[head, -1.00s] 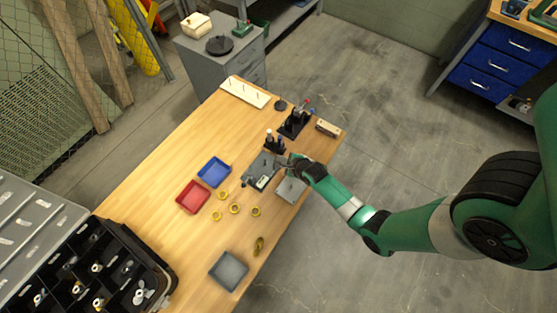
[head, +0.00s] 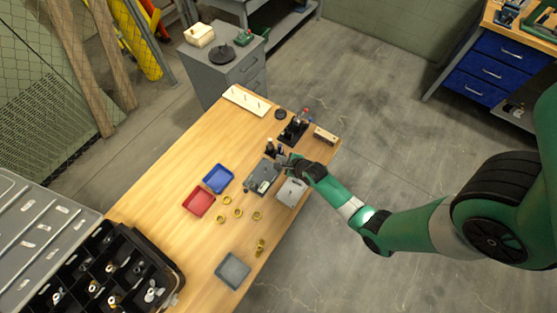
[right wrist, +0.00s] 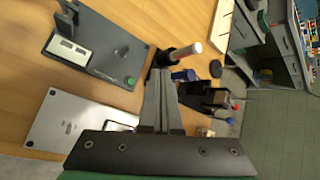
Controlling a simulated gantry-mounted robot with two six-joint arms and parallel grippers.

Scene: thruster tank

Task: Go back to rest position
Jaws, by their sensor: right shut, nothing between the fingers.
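My right gripper (head: 286,161) is at the right part of the wooden table, beside a dark grey device with a small display (head: 263,176). In the right wrist view its fingers (right wrist: 160,80) are together with nothing between them. A dark upright holder with a light-tipped rod (right wrist: 183,52) shows just past the fingertips; I cannot tell whether they touch. The device (right wrist: 105,50) and a silver flat plate (right wrist: 75,125) lie to the left in that view. My left gripper is not in view.
The wooden table (head: 165,190) carries a blue tray (head: 218,178), a red tray (head: 199,201), several yellow rings (head: 238,213) and a grey tray (head: 232,271). A black stand (head: 294,132) is beyond the gripper. A black compartment case (head: 165,262) stands at lower left. Open floor lies right.

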